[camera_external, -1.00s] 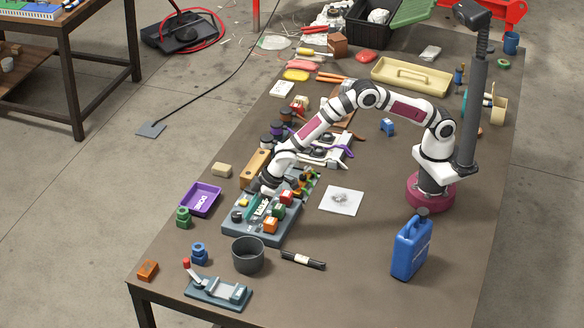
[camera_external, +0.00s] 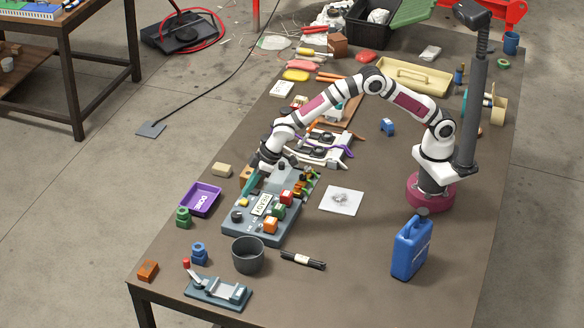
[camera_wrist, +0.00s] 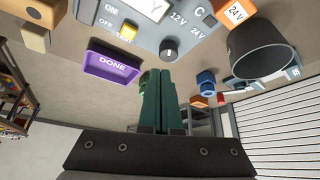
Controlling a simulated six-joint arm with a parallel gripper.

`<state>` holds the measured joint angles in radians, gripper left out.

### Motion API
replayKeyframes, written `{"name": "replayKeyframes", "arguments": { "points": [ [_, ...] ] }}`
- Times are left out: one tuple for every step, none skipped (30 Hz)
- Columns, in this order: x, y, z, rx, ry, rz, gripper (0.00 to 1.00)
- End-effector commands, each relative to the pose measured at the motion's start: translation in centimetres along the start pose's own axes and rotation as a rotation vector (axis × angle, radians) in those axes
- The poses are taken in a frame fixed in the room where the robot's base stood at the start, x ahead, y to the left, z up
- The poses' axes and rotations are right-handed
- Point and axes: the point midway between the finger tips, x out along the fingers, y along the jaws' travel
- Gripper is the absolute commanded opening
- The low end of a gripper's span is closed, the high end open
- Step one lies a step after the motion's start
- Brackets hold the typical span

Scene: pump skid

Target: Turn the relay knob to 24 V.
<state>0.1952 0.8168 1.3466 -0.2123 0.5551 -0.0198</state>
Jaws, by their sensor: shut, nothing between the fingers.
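The relay knob (camera_wrist: 170,48) is small, round and dark with a pale mark. It sits on the grey panel (camera_wrist: 150,32) near the 12 V and 24 V labels; I cannot tell which one the mark faces. In the external view a dark knob (camera_external: 238,216) shows at the panel's left end. My gripper (camera_wrist: 158,76) has green fingers pressed together with nothing between them. The fingertips appear just below the knob in the wrist view, apart from it. In the external view my gripper (camera_external: 244,202) is over the panel's upper left edge.
A purple DONE tray (camera_external: 201,200) lies left of the panel. A dark grey cup (camera_external: 248,255) stands in front of it. Orange, red and green blocks (camera_external: 270,225) are on the panel's right side. The panel's READY sign (camera_external: 262,204) is visible.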

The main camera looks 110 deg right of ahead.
Motion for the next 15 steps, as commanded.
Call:
{"name": "replayKeyframes", "arguments": {
  "points": [
    [0.5, -0.1, 0.3, -0.001, -0.004, 0.000, 0.00],
    [0.9, -0.1, 0.6, -0.001, -0.003, 0.000, 0.00],
    [1.4, -0.1, 0.9, -0.001, -0.004, 0.000, 0.00],
    [1.9, -0.1, 1.2, 0.000, -0.004, 0.000, 0.00],
    [2.4, -0.1, 1.4, 0.000, -0.004, 0.001, 0.00],
    [3.0, -0.1, 1.8, 0.000, -0.004, 0.001, 0.00],
    [3.5, -0.1, 2.0, -0.001, -0.004, 0.001, 0.00],
    [3.9, -0.1, 2.2, 0.000, -0.004, 0.001, 0.00],
    [4.4, -0.1, 2.5, 0.000, -0.003, 0.000, 0.00],
    [4.7, -0.1, 2.7, 0.000, -0.004, 0.000, 0.00],
    [5.0, -0.1, 2.8, 0.000, -0.003, 0.000, 0.00],
    [5.3, -0.1, 3.0, -0.001, -0.002, 0.000, 0.00],
    [5.5, -0.1, 3.0, -0.001, -0.002, 0.000, 0.00],
    [5.6, -0.1, 3.1, -0.001, -0.002, 0.000, 0.00],
    [5.8, -0.1, 3.2, -0.001, -0.002, 0.000, 0.00]
  ]
}}
